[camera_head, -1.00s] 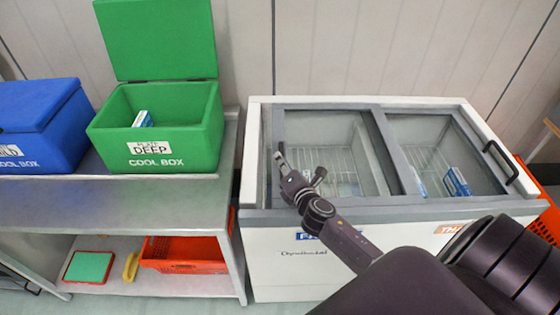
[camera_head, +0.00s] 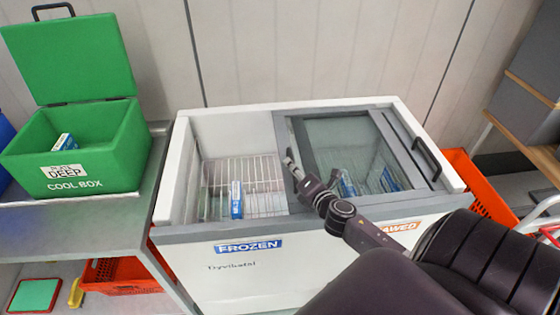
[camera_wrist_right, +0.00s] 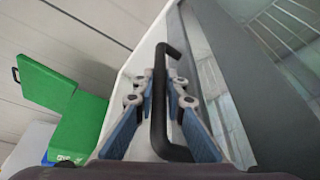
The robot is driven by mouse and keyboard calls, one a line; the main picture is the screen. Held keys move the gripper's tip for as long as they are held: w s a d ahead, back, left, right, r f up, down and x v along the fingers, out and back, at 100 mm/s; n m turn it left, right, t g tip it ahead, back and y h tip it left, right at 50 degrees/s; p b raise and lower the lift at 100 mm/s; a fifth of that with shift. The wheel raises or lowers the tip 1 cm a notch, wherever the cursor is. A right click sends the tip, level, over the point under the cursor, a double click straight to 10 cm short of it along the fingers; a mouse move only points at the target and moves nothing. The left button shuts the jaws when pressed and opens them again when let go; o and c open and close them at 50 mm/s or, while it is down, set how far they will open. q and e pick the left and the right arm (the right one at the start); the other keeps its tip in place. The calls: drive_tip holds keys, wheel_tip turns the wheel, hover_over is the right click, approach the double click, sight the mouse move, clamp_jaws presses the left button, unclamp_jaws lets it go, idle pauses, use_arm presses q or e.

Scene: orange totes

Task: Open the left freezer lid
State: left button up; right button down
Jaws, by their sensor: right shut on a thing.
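The white chest freezer (camera_head: 225,265) stands in the middle of the head view. Its left lid (camera_head: 340,132), grey-framed glass, is slid to the right and overlaps the right lid, so the left half is uncovered. My right gripper (camera_head: 291,161) is at the left edge of this lid. In the right wrist view its blue fingers (camera_wrist_right: 160,95) are shut on the lid's black handle (camera_wrist_right: 160,65). In the head view the gripper hides this handle. My left gripper is not in view.
A wire basket (camera_head: 262,180) with a blue-and-white box (camera_head: 236,199) shows in the open half. The right lid's black handle (camera_head: 427,158) is at the right. A green cool box (camera_head: 112,150) stands open on the left bench (camera_head: 120,222). Orange crates (camera_head: 480,190) stand right of the freezer.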

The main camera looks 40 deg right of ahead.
drive_tip(key=shift+s+d+f, duration=0.1)
drive_tip(key=shift+s+d, duration=0.3)
drive_tip(key=shift+d, duration=0.25)
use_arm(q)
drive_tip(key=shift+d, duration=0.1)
use_arm(e)
drive_tip(key=c, duration=2.2)
unclamp_jaws()
drive_tip(key=shift+c, duration=0.2)
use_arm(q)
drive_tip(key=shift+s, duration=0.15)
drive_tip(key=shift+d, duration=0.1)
use_arm(e)
drive_tip(key=v, duration=1.2)
drive_tip(key=shift+s, duration=0.1)
